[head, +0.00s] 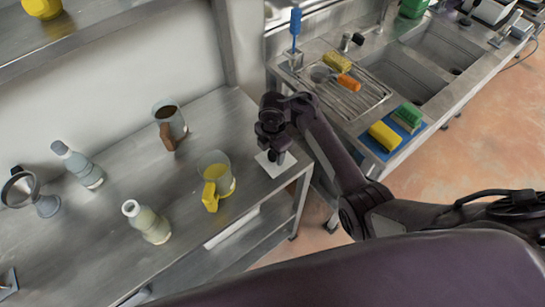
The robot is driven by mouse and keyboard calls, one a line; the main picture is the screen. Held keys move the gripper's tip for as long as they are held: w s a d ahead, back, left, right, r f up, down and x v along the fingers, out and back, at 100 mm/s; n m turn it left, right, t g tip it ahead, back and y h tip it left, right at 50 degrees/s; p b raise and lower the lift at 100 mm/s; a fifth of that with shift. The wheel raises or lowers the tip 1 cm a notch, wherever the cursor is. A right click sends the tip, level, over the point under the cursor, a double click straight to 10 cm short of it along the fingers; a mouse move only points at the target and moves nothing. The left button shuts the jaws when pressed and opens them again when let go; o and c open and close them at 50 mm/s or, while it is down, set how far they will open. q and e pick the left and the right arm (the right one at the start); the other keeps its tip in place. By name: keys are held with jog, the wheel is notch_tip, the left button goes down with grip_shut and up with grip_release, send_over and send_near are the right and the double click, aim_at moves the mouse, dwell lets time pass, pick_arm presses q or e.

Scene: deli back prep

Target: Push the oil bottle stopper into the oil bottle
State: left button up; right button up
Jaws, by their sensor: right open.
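A glass bottle with an open pale mouth and a faint yellowish tint, likely the oil bottle (150,224), stands upright on the steel table. My right gripper (277,150) is open and points down over a small white card (266,168) at the table's right end, well to the right of the bottle. A small dark shape shows below the gripper at the card; I cannot tell whether it is the stopper or a fingertip. No stopper can be made out clearly elsewhere. My left gripper is not in view.
A second bottle with a bluish top (80,166), a metal funnel (45,205), a jug with dark contents (172,122) and a yellow-handled jug (218,172) stand on the table (110,262). A sink counter (322,46) with sponges is at the right.

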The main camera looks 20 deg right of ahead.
dwell(0.7)
jog(key=shift+p, duration=0.4)
dwell(0.3)
jog(key=shift+c, duration=0.4)
grip_shut()
